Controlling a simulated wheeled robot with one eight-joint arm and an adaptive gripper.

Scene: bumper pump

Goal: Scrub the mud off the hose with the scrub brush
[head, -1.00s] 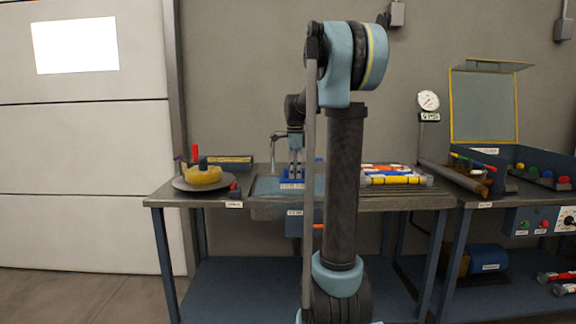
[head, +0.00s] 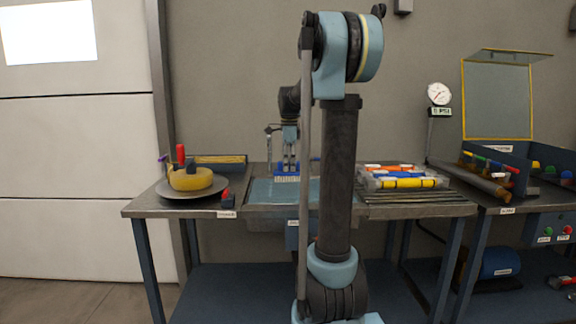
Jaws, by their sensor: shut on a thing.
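My gripper (head: 290,156) points down over the middle of the bench, partly beside my own arm in the head view. It is shut on a small blue block with a pale lower edge, which looks like the scrub brush (head: 287,179). The block is above a shallow blue-grey basin (head: 262,192); I cannot tell if it touches. A thick yellow ring, possibly the hose (head: 190,181), lies on a round grey plate (head: 196,194) at the bench's left, well apart from my gripper. I cannot make out mud on it.
A red upright piece (head: 180,155) stands by the yellow ring. A rack of coloured tubes (head: 402,178) is right of my arm. A pressure gauge (head: 439,94) and an open blue case (head: 498,100) stand farther right. My arm hides part of the bench.

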